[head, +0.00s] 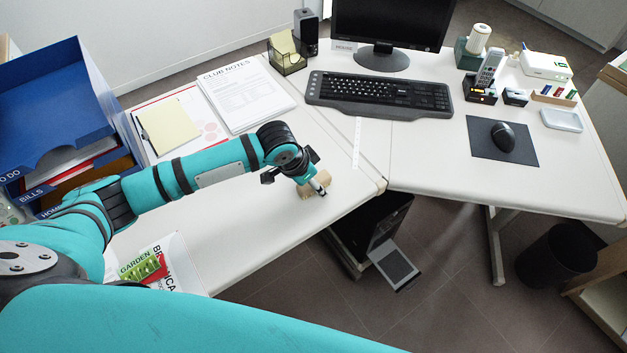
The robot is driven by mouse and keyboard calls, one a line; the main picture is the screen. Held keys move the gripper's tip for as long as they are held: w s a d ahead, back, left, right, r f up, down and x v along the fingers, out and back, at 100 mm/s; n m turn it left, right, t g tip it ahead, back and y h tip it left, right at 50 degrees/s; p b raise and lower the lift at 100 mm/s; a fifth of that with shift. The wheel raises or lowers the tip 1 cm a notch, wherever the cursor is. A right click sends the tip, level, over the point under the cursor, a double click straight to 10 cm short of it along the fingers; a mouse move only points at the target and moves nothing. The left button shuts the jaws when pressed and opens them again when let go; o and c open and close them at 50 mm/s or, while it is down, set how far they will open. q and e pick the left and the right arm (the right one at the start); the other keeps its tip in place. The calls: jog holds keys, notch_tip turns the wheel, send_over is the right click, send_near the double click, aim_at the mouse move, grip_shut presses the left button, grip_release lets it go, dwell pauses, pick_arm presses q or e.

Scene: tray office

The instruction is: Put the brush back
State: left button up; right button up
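A small tan, wooden-looking piece (306,191), possibly the brush, is at the front part of the white desk, near the seam between the two desk parts. My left gripper (319,186) points down at it, and its fingers overlap the piece. The gripper hides part of the piece, so its full shape and any bristles do not show. I cannot tell whether the fingers are closed on it or whether it touches the desk. My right gripper is not in view.
A black keyboard (378,95), a mouse (503,137) on a dark mat (481,150), a phone (488,72) and a pale blue tray (562,121) are on the right desk. Blue letter trays (60,90) stand left.

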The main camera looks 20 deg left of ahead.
pick_arm(q)
jog(key=v, duration=1.2)
jog(key=shift+p, duration=0.45)
jog(key=shift+d+r, duration=0.1)
